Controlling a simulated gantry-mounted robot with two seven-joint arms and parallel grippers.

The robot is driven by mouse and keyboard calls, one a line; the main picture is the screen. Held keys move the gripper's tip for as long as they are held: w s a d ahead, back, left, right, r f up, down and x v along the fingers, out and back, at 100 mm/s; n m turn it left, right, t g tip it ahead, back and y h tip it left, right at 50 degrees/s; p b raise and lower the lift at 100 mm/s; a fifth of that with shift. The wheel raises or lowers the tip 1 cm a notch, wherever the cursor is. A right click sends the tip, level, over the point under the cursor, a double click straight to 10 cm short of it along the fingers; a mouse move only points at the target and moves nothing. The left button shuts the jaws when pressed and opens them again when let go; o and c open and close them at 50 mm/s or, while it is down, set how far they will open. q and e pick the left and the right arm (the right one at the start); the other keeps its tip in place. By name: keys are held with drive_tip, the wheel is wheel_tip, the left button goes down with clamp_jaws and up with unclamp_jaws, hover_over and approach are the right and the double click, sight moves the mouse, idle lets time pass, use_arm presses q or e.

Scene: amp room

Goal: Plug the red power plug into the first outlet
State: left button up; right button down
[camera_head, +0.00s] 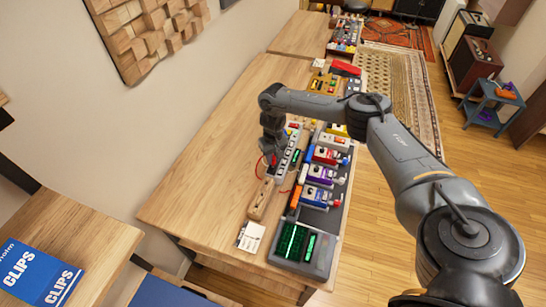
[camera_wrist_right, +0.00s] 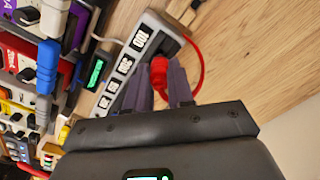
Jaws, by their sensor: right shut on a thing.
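The red power plug (camera_wrist_right: 159,72) is between the two fingers of my right gripper (camera_wrist_right: 162,84) in the right wrist view. The gripper is shut on it, and a thin red cord loops off to the right. I cannot tell whether the plug touches the strip or is in an outlet. In the head view my right gripper (camera_head: 270,160) reaches down beside the power strip (camera_head: 287,150). The plug is mostly hidden there. My left gripper is not in view.
A pedalboard with several coloured pedals (camera_head: 318,175) lies right of the strip. A long wooden block (camera_head: 262,200) and a white card (camera_head: 250,237) lie in front. A unit with green displays (camera_head: 318,262) is at the front edge. The tabletop (camera_head: 205,170) to the left is clear.

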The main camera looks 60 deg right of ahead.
drive_tip(key=shift+f, duration=0.45)
idle(0.4)
drive_tip(key=shift+f+p, duration=0.35)
idle(0.5)
idle(0.5)
drive_tip(key=shift+f+p, duration=0.1)
drive_tip(key=shift+p, duration=0.25)
drive_tip(key=c, duration=1)
unclamp_jaws()
drive_tip(key=shift+c, duration=0.2)
drive_tip(key=o, duration=0.5)
drive_tip(key=shift+o, duration=0.2)
